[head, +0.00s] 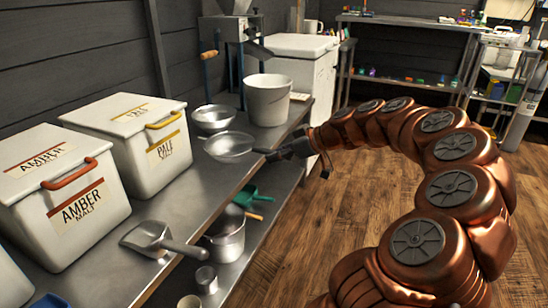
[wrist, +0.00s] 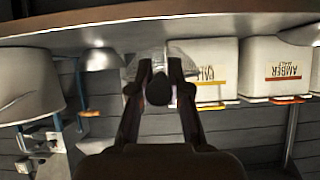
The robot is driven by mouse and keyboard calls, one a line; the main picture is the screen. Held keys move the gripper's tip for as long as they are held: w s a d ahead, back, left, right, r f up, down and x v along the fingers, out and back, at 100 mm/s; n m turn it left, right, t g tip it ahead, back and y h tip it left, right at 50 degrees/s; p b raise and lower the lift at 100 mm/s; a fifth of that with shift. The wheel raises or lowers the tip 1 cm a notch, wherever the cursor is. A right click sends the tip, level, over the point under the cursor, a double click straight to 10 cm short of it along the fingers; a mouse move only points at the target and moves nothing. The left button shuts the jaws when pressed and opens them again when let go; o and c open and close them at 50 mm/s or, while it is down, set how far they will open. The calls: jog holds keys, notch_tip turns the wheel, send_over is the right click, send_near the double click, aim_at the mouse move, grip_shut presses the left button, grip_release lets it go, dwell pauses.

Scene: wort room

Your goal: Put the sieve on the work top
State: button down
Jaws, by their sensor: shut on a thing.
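The sieve (head: 229,147) has a round mesh bowl and a dark handle. My gripper (head: 284,153) is shut on the handle, at the front edge of the work top (head: 190,202). The mesh bowl lies to the left of my gripper, over the steel work top. I cannot tell whether it touches the surface. In the wrist view, which is upside down, both fingers of my gripper (wrist: 160,68) close around the dark handle. The sieve's pale mesh (wrist: 183,50) shows beyond them, partly hidden by the fingers.
A metal bowl (head: 213,118) and a white bucket (head: 269,98) stand behind the sieve. The Pale (head: 150,150) and Amber (head: 62,195) malt bins stand to the left. A scoop (head: 152,239) lies nearer. Bare work top lies between scoop and sieve. A pot (head: 226,236) is on the lower shelf.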

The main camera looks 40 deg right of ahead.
jog(key=shift+w+f, duration=0.25)
jog(key=shift+f, duration=0.35)
jog(key=shift+w+f, duration=0.25)
jog(key=shift+f, duration=0.4)
jog(key=shift+w+f, duration=0.25)
jog(key=shift+f, duration=0.45)
jog(key=c, duration=1.1)
grip_release()
jog(key=shift+d, duration=0.1)
jog(key=p+v, duration=0.3)
jog(key=v, duration=0.9)
jog(key=shift+r, duration=0.2)
